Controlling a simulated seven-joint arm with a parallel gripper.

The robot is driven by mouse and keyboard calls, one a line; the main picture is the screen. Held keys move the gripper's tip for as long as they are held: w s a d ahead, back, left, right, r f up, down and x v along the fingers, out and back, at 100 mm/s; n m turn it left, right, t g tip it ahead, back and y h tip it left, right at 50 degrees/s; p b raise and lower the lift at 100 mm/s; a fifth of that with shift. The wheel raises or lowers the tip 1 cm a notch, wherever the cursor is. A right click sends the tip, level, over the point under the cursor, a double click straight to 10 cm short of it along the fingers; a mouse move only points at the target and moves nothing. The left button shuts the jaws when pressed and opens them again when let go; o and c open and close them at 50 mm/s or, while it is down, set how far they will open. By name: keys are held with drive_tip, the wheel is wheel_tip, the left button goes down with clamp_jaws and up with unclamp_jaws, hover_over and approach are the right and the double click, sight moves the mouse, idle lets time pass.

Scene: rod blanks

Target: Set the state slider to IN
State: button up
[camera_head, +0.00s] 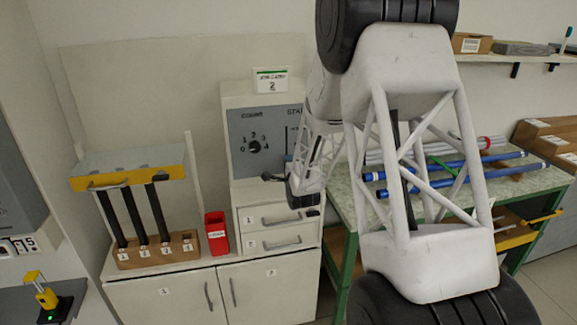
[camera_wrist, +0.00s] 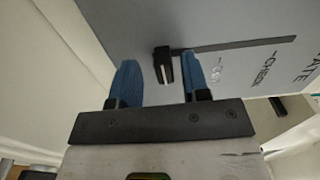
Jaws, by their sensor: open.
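The state slider's dark knob (camera_wrist: 163,66) shows in the wrist view at the left end of its slot (camera_wrist: 240,44), the end far from the STATE title. The label beside it looks like OUT, but is blurred; CHECK is farther along the slot. My gripper (camera_wrist: 159,61) is open, with one blue finger on each side of the knob. I see gaps between the fingers and the knob. In the head view, the grey panel (camera_head: 254,141) carries the slot's upper part; my arm hides the lower part and the knob.
A numbered dial (camera_head: 255,147) is left of the slot on the panel. Two drawers (camera_head: 281,240) are below, with a red bin (camera_head: 216,233) to their left. A rack of dark rods (camera_head: 134,215) stands farther left. A green table (camera_head: 341,222) with blue rods is at right.

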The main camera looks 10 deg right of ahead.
drive_tip(key=s, duration=0.7)
drive_tip(key=shift+s, duration=0.15)
idle(0.5)
drive_tip(key=s+a+r+n+g, duration=0.1)
drive_tip(key=s+r+n+g, duration=0.35)
drive_tip(key=s, duration=0.45)
drive_tip(key=s+a+r+n+g, duration=0.2)
drive_tip(key=s+r+n+g, duration=0.15)
drive_tip(key=s+r, duration=0.4)
drive_tip(key=s+a+r+n+g, duration=0.1)
drive_tip(key=s+n+g, duration=0.2)
drive_tip(key=s, duration=1.3)
drive_tip(key=s+a+r+n+g, duration=0.1)
drive_tip(key=s+n+g, duration=0.3)
drive_tip(key=s, duration=1.3)
drive_tip(key=n, duration=0.2)
drive_tip(key=shift+s+n, duration=0.3)
drive_tip(key=shift+n, duration=0.1)
drive_tip(key=shift+r, duration=0.1)
